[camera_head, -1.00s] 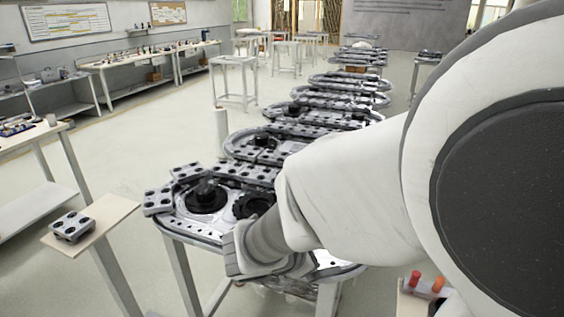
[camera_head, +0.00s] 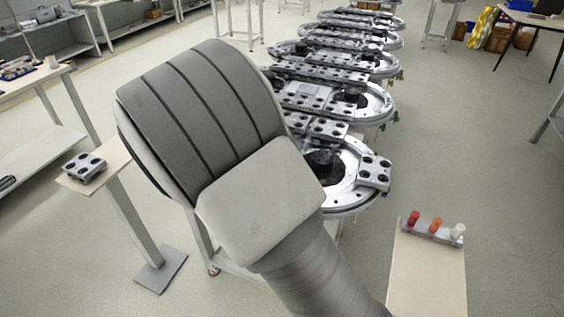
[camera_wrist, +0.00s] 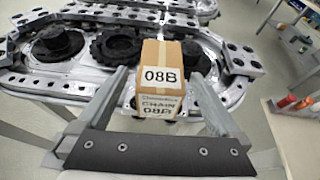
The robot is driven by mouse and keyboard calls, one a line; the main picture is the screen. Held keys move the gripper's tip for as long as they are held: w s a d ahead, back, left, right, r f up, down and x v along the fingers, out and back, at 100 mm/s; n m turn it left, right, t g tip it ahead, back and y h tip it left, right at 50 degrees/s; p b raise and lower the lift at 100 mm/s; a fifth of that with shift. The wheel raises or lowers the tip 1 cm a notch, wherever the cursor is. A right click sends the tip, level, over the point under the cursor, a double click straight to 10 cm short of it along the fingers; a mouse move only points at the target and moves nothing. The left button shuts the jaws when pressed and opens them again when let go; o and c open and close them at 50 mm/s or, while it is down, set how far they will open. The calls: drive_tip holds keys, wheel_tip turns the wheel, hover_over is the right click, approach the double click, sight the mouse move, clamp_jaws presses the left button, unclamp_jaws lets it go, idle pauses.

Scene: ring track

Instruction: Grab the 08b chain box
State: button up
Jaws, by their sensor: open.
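The 08b chain box (camera_wrist: 162,80) is a brown cardboard box with white labels reading "08B" and, below, partly legible "CHAIN 08B". In the wrist view it stands at the near edge of the ring track (camera_wrist: 60,87), close to black toothed wheels. My gripper (camera_wrist: 158,72) is open, with one finger on each side of the box and gaps visible between them. I cannot tell how deep the fingers reach along it. In the head view my arm hides the box and my gripper.
Linked oval track tables (camera_head: 345,200) run toward the back. A small stand (camera_head: 110,165) at left bears a grey block (camera_head: 85,167). A stand at right (camera_head: 430,275) bears a rack with red, orange and white cylinders (camera_head: 435,229). Open floor lies further right.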

drive_tip(key=shift+f+x, duration=0.1)
drive_tip(key=shift+x, duration=1.8)
drive_tip(key=shift+f+x, duration=0.15)
drive_tip(key=shift+x, duration=1.7)
drive_tip(key=shift+s+d, duration=0.15)
drive_tip(key=shift+c, duration=0.3)
clamp_jaws()
drive_tip(key=shift+r, duration=0.15)
